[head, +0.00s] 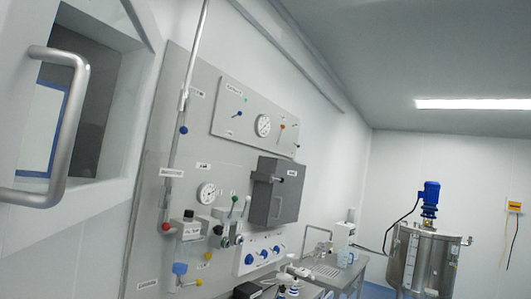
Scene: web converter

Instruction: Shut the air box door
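A dark grey box (264,199) hangs on the grey wall panel near the middle of the view. It is the thing here that looks most like the air box, though its label is too small to read. A small handle or latch shows on its front. I cannot tell from this angle how far its door stands open. My gripper is not in view.
A large metal handle (66,130) is close at the left, by a wall opening. Gauges, valves and pipes crowd the panel (150,205). Bottles (293,287) stand below. A metal tank (425,262) with a blue motor (430,198) stands at the right.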

